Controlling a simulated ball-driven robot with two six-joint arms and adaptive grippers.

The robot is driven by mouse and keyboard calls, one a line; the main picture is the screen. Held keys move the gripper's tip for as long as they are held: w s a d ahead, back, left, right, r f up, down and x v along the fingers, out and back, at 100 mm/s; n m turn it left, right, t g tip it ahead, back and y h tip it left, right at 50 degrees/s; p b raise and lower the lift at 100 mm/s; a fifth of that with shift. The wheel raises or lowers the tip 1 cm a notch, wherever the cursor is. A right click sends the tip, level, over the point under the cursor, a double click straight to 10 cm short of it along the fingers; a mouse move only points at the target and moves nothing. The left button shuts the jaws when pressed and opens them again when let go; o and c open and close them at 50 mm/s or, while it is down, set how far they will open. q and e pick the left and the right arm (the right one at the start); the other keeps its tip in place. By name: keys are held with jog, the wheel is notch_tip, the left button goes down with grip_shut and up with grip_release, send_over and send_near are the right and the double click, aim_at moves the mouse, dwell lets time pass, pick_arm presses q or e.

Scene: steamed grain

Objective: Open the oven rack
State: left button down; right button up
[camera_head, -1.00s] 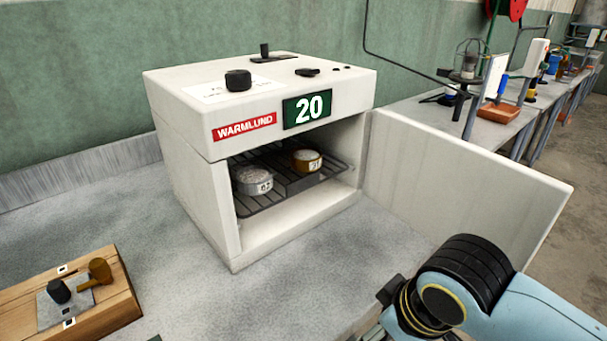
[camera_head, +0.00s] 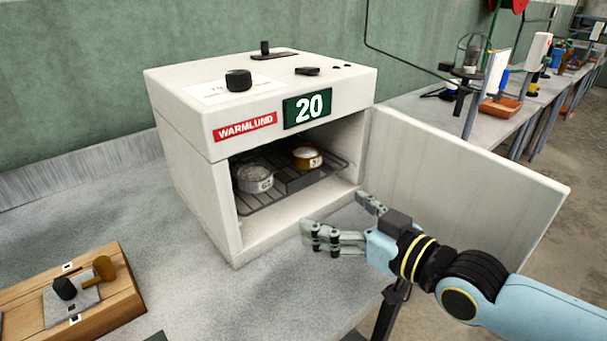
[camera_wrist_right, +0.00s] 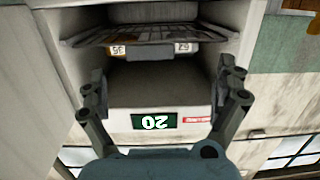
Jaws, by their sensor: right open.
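The white oven (camera_head: 190,190) stands on the bench with its door (camera_head: 460,185) swung wide open to the right. Inside, a dark wire rack (camera_head: 270,199) sits within the chamber and carries two round tins, one silver (camera_head: 254,178) and one orange-brown (camera_head: 307,158). My right gripper (camera_head: 332,218) is open and empty in front of the oven opening, apart from the rack. In the right wrist view the picture is upside down; the rack (camera_wrist_right: 150,32) shows beyond the spread fingers (camera_wrist_right: 163,92). My left gripper is not in view.
A wooden block (camera_head: 115,300) with a dark knob and a brown piece lies at the lower left. The open door borders the right side. Grey bench top (camera_head: 200,290) in front of the oven is clear. Other benches with equipment stand at the back right.

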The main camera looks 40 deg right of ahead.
aim_at(304, 176)
jog(key=shift+t+h, duration=0.3)
jog(key=shift+t, duration=0.5)
jog(key=w+b, duration=0.1)
jog(key=w, duration=0.2)
jog(key=w+b, duration=0.2)
jog(key=w, duration=0.1)
jog(key=w+r+b, duration=0.1)
jog(key=w+b, duration=0.1)
jog(key=w, duration=0.1)
jog(key=shift+w+d, duration=0.3)
jog(key=shift+d, duration=0.1)
jog(key=shift+w+r+b, duration=0.2)
jog(key=shift+w+b, duration=0.1)
jog(key=shift+w, duration=0.3)
jog(key=c, duration=1.7)
